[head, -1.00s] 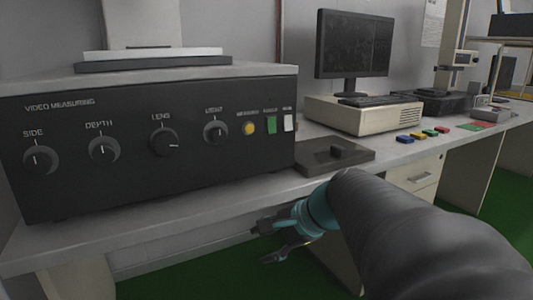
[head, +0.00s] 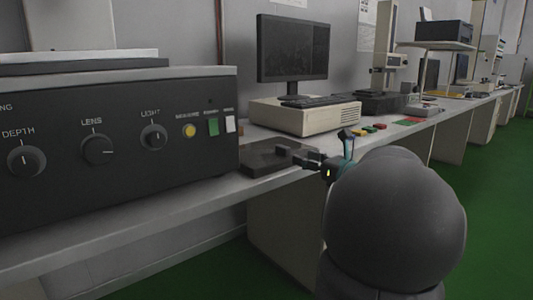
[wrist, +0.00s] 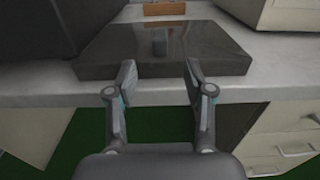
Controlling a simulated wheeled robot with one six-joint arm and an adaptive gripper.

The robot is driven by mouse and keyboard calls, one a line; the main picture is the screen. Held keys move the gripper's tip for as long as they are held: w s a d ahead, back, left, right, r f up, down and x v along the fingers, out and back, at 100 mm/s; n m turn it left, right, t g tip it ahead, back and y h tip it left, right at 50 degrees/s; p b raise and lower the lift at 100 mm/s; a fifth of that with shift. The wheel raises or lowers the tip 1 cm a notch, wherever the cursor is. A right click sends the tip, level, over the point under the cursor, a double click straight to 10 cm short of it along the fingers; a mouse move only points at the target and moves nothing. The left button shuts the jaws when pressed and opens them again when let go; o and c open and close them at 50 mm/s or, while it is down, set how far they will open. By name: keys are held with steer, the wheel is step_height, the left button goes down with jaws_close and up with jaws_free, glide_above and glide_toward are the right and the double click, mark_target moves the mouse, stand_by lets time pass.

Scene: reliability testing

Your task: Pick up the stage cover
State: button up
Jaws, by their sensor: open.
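The stage cover appears to be the flat dark plate (head: 262,158) with a small block-shaped handle (wrist: 159,42) on top. It lies on the grey bench, right of the large black measuring unit. In the wrist view the plate (wrist: 205,48) lies straight ahead, with the handle lined up between the fingers. My gripper (head: 328,152) is at the bench's front edge, by the right side of the plate. In the wrist view my gripper (wrist: 160,72) is open and empty, its fingertips around the plate's near edge and short of the handle. Whether they touch the plate is unclear.
The black measuring unit (head: 120,120) stands close on the left. A beige computer case (head: 300,115) with a monitor (head: 292,47) stands behind the plate. Small coloured blocks (head: 370,129) lie farther right on the bench. The green floor (head: 230,270) in front is open.

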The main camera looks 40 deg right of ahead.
mark_target(288, 152)
steer(key=w, duration=1)
steer(key=shift+a+f, duration=0.15)
steer(key=shift+a, duration=0.25)
steer(key=shift+s, duration=0.1)
jaws_close()
